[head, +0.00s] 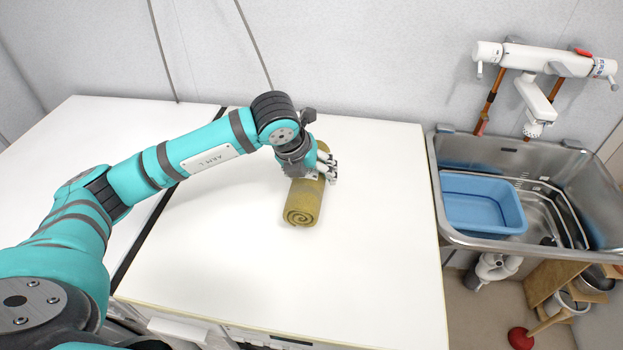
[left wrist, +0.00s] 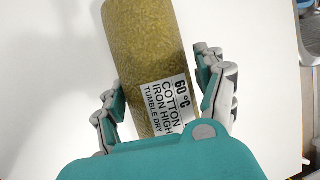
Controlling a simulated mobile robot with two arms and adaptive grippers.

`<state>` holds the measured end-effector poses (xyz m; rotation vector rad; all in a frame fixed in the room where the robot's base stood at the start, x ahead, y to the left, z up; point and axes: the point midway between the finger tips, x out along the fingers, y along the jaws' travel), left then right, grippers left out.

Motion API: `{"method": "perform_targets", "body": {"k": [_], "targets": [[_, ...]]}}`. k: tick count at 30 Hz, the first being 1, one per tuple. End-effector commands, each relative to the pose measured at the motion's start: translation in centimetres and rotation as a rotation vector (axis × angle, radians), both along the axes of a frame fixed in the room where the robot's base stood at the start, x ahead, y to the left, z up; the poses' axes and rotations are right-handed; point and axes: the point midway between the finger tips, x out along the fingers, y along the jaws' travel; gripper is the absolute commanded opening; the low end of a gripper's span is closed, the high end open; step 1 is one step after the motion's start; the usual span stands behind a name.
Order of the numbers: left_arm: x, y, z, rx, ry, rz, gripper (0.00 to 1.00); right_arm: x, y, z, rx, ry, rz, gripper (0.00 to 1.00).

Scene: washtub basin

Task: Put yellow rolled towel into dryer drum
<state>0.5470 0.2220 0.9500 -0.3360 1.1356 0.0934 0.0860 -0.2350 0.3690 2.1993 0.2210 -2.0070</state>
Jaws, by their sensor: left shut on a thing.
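The yellow rolled towel (head: 303,201) lies on the white top of the machines, with its spiral end facing me in the head view. My left gripper (head: 322,170) is at the towel's far part and is shut on it. In the left wrist view the towel (left wrist: 145,45) runs between the two fingers of my left gripper (left wrist: 160,100), and a white care label shows on it. My right gripper is not in view. The dryer drum is not visible; only part of the machine fronts (head: 180,328) shows at the bottom edge.
The white top (head: 370,250) is clear around the towel. A dark gap (head: 150,230) divides it from the left top. A metal sink (head: 435,190) with a blue basin (head: 485,200) stands at the right, below a white tap (head: 545,60). A red plunger (head: 520,338) is on the floor.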

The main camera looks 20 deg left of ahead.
Motion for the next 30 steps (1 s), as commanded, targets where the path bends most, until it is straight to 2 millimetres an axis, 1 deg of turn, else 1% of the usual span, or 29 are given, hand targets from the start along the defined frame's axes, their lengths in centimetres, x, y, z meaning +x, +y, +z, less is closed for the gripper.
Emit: {"method": "perform_targets", "body": {"k": [2,6,9,17,20,21,26,27,30], "targets": [[0.1,0.0,-0.4,0.0,0.001,0.0,0.29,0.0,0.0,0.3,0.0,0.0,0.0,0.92],[0.1,0.1,-2.4,0.0,0.003,0.0,0.29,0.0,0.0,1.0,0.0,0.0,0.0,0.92],[0.1,0.0,-3.3,-0.001,0.001,-0.001,0.29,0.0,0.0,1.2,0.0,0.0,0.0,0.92],[0.1,0.0,-3.5,-0.002,-0.002,-0.001,0.29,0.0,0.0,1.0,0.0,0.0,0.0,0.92],[0.1,0.0,-3.8,-0.002,-0.002,-0.001,0.29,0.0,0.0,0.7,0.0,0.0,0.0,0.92],[0.1,0.0,-3.8,-0.002,-0.001,-0.001,0.74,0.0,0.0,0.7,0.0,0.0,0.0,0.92],[0.1,0.0,-3.7,-0.001,0.0,0.0,0.95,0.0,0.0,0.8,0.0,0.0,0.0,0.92],[0.1,0.0,-3.7,-0.001,0.0,0.0,0.98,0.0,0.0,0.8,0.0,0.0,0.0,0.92],[0.1,0.0,-3.7,-0.001,0.0,0.0,0.98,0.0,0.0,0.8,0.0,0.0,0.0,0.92]]}}
